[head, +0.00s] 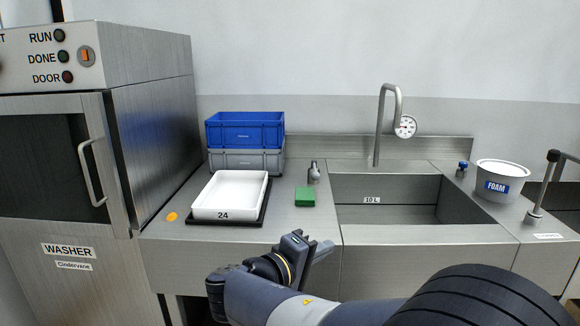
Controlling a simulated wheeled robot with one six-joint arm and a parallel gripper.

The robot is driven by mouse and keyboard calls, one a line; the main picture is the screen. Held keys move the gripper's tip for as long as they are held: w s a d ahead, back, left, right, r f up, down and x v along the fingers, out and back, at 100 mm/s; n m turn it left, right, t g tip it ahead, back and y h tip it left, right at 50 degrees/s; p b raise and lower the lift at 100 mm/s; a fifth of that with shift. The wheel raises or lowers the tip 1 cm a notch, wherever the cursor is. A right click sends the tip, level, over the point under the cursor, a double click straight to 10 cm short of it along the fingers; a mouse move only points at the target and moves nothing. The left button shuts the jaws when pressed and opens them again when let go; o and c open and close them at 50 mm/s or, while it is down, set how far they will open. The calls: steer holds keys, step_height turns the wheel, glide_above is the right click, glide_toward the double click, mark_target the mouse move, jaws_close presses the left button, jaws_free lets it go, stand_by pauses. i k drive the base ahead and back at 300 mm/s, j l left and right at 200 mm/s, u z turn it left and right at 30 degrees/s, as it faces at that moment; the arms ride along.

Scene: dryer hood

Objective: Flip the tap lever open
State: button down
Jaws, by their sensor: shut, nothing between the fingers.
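A steel gooseneck tap (378,130) rises behind the sink (385,187), with a round dial gauge (405,127) at its spout end. A small blue-topped fitting (462,168) stands on the counter right of the sink. A short grey upright fitting (313,173) stands left of the sink. I cannot tell for certain which of these is the tap lever. My gripper (322,250) is shut and empty in front of the counter's front edge, below and left of the sink, apart from both fittings.
A green sponge (305,197) and a white tray (230,194) on a black mat lie left of the sink. Blue and grey crates (245,130) are stacked behind. A FOAM tub (500,180) and a black-topped stand (543,185) are at right. The washer (80,160) stands far left.

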mark_target(315, 176)
steer(key=i+j, duration=0.45)
steer(key=j, duration=0.15)
steer(key=i+j, duration=0.5)
steer(key=i+l, duration=0.35)
